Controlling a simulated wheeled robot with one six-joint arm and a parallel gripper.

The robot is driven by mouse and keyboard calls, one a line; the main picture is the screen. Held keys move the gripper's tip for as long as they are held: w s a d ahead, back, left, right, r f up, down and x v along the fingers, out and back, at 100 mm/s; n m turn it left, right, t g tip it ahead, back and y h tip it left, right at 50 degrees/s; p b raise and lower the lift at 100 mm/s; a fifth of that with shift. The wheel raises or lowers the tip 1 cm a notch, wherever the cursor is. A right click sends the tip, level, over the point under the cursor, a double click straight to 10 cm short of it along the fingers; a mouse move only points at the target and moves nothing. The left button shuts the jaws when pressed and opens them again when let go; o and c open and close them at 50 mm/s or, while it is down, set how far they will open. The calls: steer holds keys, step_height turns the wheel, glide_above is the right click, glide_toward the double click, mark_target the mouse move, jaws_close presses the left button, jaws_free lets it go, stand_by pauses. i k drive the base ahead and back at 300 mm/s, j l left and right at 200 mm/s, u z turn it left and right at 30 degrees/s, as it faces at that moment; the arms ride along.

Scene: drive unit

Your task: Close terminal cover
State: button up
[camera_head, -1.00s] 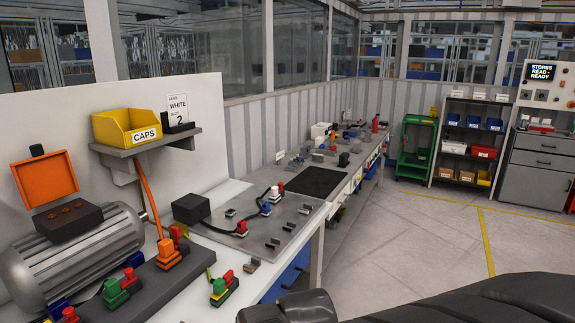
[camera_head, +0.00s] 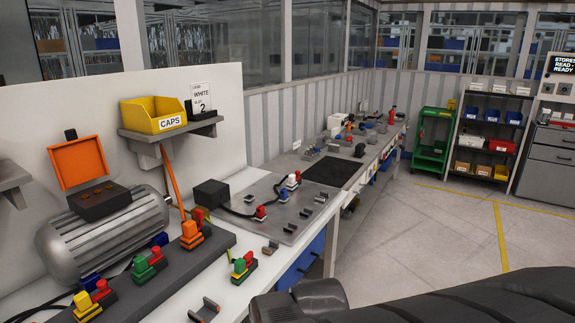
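The orange terminal cover (camera_head: 80,162) stands open, tilted up behind the black terminal box (camera_head: 98,200) on top of the grey ribbed motor (camera_head: 105,228). Three small orange-brown terminals show in the open box. A small dark knob or tab sits at the cover's top edge. The motor lies on the white bench at the left. A dark part of my own arm fills the lower right of the view. My gripper's fingertips are not in view.
A dark rail with green, orange and yellow-red connectors (camera_head: 150,262) lies in front of the motor. A shelf with a yellow CAPS bin (camera_head: 153,114) juts from the panel at the right of the cover. An orange cable hangs below it. The floor (camera_head: 430,235) at the right is clear.

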mark_target(77, 162)
steer(key=u, duration=1.4)
